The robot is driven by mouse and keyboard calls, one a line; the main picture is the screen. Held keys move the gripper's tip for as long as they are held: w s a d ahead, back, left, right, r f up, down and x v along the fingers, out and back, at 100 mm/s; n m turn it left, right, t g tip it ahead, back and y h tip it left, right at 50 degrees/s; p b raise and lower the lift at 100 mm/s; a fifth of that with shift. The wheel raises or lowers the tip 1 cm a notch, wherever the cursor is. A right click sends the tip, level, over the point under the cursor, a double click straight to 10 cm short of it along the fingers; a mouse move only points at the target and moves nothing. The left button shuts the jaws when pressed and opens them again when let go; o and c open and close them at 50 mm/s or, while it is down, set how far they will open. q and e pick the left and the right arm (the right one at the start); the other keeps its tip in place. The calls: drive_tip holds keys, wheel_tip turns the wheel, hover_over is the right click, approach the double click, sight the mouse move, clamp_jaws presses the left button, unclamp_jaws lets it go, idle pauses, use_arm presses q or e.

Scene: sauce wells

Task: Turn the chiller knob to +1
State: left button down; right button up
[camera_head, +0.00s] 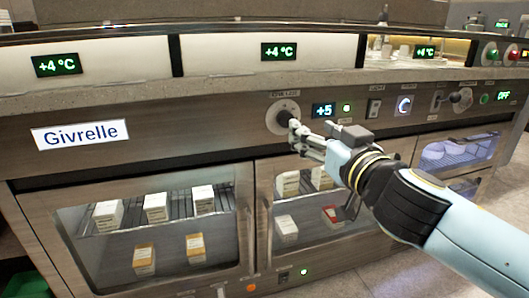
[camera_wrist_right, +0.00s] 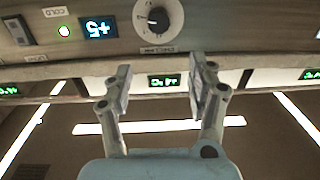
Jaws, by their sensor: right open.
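The chiller knob (camera_head: 284,117) is a dark knob on a round pale dial on the counter's front panel. It also shows in the right wrist view (camera_wrist_right: 157,18), upside down, with tick marks around it. A small display (camera_head: 324,110) to its right reads +5, and the same display (camera_wrist_right: 99,27) shows in the wrist view. My right gripper (camera_head: 297,134) is at the dial's lower right in the head view, partly overlapping it. In the wrist view its two fingers (camera_wrist_right: 158,85) are apart with nothing between them, and the knob lies beyond the fingertips. My left gripper is not in view.
A rocker switch (camera_head: 374,109), a lit dial (camera_head: 404,105) and another knob (camera_head: 461,98) sit farther right on the panel. Glass-door cabinets (camera_head: 150,235) with small boxes are below. The counter ledge (camera_head: 150,93) juts above the panel.

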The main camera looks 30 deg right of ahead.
sight(287, 121)
drive_tip(key=w, duration=0.3)
drive_tip(key=w+d+f+b, duration=0.1)
drive_tip(key=w, duration=0.3)
drive_tip(key=w+d+f, duration=0.1)
drive_tip(key=w, duration=0.2)
drive_tip(key=shift+w+d+f, duration=0.1)
drive_tip(key=shift+w+f, duration=0.05)
drive_tip(key=shift+w, duration=0.2)
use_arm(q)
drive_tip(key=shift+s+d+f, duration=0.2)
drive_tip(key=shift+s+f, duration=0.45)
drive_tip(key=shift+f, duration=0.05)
use_arm(e)
drive_tip(key=c, duration=1.1)
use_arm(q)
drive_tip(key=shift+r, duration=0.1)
use_arm(e)
drive_tip(key=shift+c, duration=0.2)
